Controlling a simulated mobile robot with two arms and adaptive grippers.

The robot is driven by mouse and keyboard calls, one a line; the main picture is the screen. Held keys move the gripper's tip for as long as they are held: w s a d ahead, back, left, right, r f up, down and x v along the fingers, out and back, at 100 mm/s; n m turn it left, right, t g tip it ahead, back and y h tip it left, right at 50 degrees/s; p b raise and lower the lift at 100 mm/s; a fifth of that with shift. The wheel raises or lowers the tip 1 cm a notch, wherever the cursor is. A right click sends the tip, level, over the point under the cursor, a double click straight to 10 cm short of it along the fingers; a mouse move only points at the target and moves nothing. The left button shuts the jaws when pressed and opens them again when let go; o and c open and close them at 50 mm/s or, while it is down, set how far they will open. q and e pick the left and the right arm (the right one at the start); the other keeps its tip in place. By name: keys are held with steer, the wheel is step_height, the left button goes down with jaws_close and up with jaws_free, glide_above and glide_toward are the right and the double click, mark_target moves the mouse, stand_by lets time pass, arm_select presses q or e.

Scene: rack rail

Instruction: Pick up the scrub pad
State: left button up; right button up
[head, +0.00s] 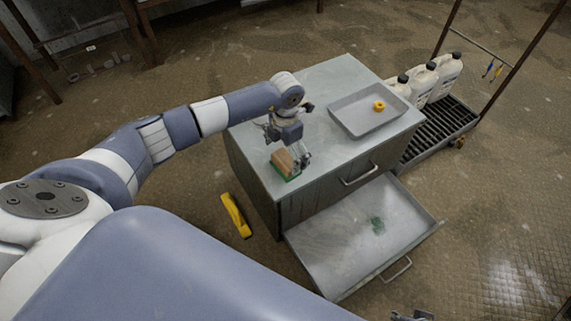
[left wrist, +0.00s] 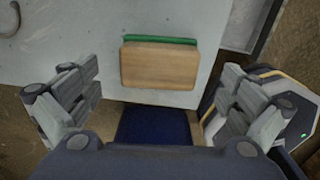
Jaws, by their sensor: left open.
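The scrub pad (head: 285,163), a tan block with a green layer on one side, lies on the cabinet top near its front left corner. In the left wrist view the scrub pad (left wrist: 160,66) sits in the upper middle, tan face toward the camera, green strip along its far edge. My left gripper (head: 297,160) is directly over and beside the pad. Its fingers (left wrist: 158,75) are spread wide on either side of the pad, with gaps between, holding nothing. A small grey part of my right gripper (head: 412,316) shows at the bottom edge; its jaws cannot be made out.
A grey tray (head: 350,122) with a yellow ring-like piece (head: 379,106) stands on the cabinet top (head: 325,80). Below, a drawer (head: 330,245) is pulled open, with a green patch inside. White jugs (head: 445,75) stand on a rack to the right. A yellow object (head: 235,215) lies on the floor.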

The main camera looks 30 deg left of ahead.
mark_target(285, 159)
arm_select(q)
step_height(285, 159, down, 4)
steer(key=shift+f+b, duration=0.1)
steer(key=shift+b, duration=0.25)
steer(key=c, duration=1.2)
arm_select(e)
step_height(285, 159, up, 3)
steer(key=shift+r, duration=0.1)
